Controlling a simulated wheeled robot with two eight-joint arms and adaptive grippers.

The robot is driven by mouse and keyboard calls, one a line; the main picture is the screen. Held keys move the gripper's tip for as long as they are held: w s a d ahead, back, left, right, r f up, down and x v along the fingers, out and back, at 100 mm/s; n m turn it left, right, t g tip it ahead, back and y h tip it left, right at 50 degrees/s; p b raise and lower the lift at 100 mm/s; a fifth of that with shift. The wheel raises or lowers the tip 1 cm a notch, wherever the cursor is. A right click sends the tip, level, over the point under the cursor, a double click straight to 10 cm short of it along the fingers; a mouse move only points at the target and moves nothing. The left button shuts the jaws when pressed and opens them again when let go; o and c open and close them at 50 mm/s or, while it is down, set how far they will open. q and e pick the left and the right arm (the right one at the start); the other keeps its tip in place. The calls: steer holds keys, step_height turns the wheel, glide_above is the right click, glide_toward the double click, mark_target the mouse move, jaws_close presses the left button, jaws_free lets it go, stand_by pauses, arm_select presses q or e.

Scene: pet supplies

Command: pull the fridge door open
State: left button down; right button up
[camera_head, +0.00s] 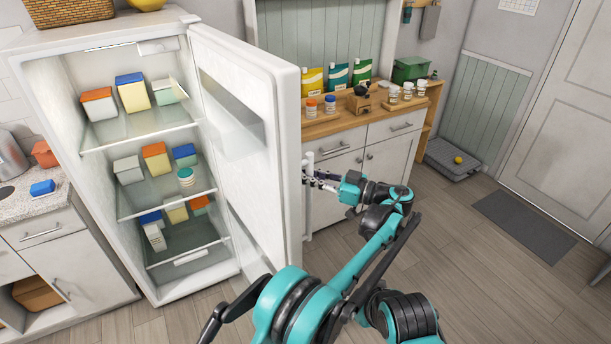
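The white fridge (150,185) stands at the left with its inside in view. Its door (262,150) stands wide open, swung out to the right of the shelves. The white upright door handle (308,218) is on the door's outer face, near the free edge. My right gripper (312,179) is at this handle, its dark fingers closed around the bar. The fingertips are small and partly hidden by the handle and door edge. My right arm reaches up from the bottom middle. My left gripper is not in view.
Boxes and a jar (186,176) stand on the fridge shelves. Behind the door, a wooden counter (340,122) holds bags, jars and cups. A low cabinet (390,155) is beneath it. Open floor (470,270) and a dark mat (525,227) are at the right.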

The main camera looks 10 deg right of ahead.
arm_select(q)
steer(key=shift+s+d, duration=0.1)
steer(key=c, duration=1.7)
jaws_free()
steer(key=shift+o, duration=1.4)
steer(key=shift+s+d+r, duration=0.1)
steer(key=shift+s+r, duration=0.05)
